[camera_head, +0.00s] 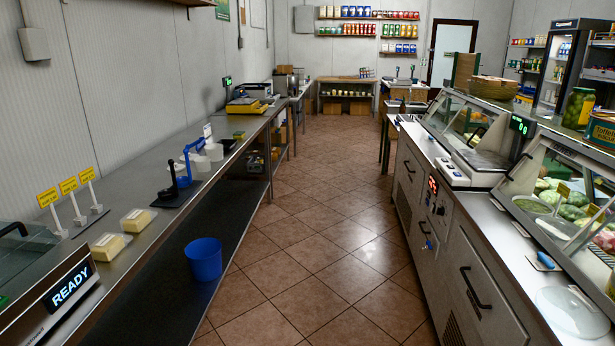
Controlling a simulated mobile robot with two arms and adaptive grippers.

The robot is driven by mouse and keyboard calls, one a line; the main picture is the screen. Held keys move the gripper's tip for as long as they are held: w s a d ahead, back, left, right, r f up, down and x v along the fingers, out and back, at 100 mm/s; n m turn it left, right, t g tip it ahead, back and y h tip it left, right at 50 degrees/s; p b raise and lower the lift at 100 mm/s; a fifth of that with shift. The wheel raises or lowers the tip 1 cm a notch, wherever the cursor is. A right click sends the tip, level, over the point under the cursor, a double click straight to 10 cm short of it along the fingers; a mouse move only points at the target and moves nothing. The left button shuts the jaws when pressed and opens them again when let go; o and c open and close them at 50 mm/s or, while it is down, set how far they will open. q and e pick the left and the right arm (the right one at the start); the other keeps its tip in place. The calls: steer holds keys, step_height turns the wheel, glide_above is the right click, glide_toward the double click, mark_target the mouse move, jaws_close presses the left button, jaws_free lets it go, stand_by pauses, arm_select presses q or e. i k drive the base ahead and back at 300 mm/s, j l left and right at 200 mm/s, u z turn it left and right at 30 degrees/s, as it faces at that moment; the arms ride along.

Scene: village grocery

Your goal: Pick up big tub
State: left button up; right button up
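Two pale tubs with yellowish contents sit on the steel counter at the left. The nearer tub (107,246) and the farther tub (138,220) look close in size, and I cannot tell for certain which is the big one. White round containers (200,163) stand farther along the same counter, beside a blue device (189,158). Neither of my grippers is in view.
A blue bucket (204,260) seems to stand on the dark lower shelf (160,300), near its aisle edge. Yellow signs (69,186) on white stands rise behind the tubs. A glass display counter (530,190) lines the right. The tiled aisle (320,220) is clear.

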mark_target(215, 151)
steer(key=i+l, duration=0.1)
steer(key=i, duration=0.85)
steer(key=i+u, duration=0.1)
steer(key=i, duration=0.8)
steer(key=l, duration=0.05)
